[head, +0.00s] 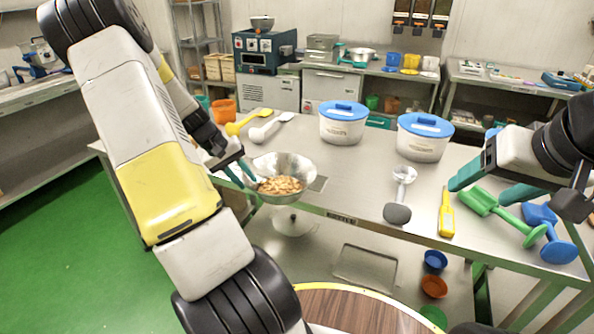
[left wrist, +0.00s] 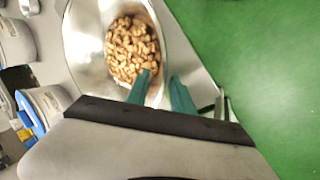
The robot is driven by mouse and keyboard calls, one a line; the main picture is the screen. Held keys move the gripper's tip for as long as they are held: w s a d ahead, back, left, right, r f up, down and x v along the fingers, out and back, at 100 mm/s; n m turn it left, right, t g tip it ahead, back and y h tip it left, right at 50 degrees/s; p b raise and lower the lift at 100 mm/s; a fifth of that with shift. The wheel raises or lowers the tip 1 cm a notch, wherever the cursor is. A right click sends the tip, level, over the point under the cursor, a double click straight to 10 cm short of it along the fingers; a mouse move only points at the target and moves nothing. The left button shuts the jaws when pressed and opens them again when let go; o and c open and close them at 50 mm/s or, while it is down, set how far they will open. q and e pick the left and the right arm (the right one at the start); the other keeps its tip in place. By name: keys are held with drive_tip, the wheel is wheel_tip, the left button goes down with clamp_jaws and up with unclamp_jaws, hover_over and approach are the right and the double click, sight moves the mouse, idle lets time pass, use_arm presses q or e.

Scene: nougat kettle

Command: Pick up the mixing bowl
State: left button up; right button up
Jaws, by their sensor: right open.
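The mixing bowl (head: 300,172) is a shiny steel bowl with tan nuts inside, at the near edge of the steel table. I cannot tell whether it rests there or hangs slightly above. My left gripper (head: 241,175) is at the bowl's left rim. In the left wrist view the bowl (left wrist: 88,62) shows from above, and the teal fingers of my left gripper (left wrist: 162,88) straddle its rim, one inside near the nuts, one outside. A gap shows between them; whether they press the wall is unclear. My right gripper (head: 492,182) is open and empty above the table's right part.
Two white tubs with blue lids (head: 343,122) stand behind the bowl. Yellow (head: 247,122) and white scoops lie behind it on the left. A metal scoop (head: 402,185), a yellow tool (head: 446,215), and green (head: 500,212) and blue scoops lie to the right. A round wooden top (head: 350,310) is nearest.

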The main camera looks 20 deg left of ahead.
sight(251, 184)
use_arm(q)
drive_tip(key=x, duration=0.3)
drive_tip(key=shift+w+d+f, duration=0.2)
drive_tip(key=shift+d+f, duration=0.05)
clamp_jaws()
idle(1.2)
